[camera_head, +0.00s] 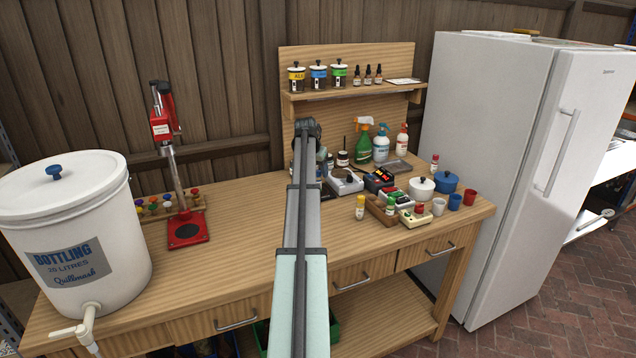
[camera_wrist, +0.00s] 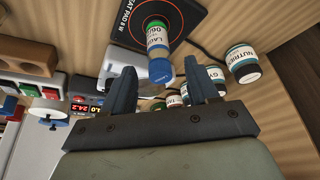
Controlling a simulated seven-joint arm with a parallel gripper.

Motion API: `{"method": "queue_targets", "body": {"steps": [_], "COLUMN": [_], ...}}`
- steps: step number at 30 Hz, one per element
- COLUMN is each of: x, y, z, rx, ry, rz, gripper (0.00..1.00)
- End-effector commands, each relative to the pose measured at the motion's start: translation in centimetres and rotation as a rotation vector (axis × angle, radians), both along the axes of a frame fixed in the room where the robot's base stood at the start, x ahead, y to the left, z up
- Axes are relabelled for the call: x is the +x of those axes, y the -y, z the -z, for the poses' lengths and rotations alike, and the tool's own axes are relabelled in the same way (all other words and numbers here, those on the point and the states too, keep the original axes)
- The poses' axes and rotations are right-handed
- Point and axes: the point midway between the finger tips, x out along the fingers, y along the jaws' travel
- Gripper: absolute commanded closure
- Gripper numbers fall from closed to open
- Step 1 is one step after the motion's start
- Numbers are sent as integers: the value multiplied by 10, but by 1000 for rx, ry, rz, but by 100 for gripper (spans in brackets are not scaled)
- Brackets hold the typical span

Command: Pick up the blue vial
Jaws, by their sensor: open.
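The blue vial (camera_wrist: 161,55), with a blue cap and a white label with a green band, shows in the wrist view. It stands on a black heat pad (camera_wrist: 188,18) with an orange ring. Its cap is toward my gripper. My gripper (camera_wrist: 161,82) is open and empty. Its two dark fingers point toward the vial, with the cap close to the gap between the fingertips. I cannot tell whether the fingers touch it. In the head view my arm hides the vial and most of my gripper.
Labelled jars (camera_wrist: 242,64) stand close to the right finger. A controller with a red display (camera_wrist: 84,104) and a wooden block (camera_wrist: 28,57) lie to the left. In the head view, spray bottles (camera_head: 381,143) stand behind, under a shelf (camera_head: 355,90). The bench's front left (camera_head: 215,270) is clear.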

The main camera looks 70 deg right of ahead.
Motion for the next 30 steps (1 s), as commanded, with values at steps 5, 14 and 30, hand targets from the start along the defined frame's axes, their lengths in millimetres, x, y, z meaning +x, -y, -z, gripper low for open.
{"method": "queue_targets", "body": {"steps": [5, 14, 30], "x": [-1, -1, -1], "y": [9, 12, 12], "z": [24, 32, 32], "rx": [2, 1, 1], "ry": [-1, 0, 0], "rz": [0, 0, 0], "gripper": [41, 41, 90]}}
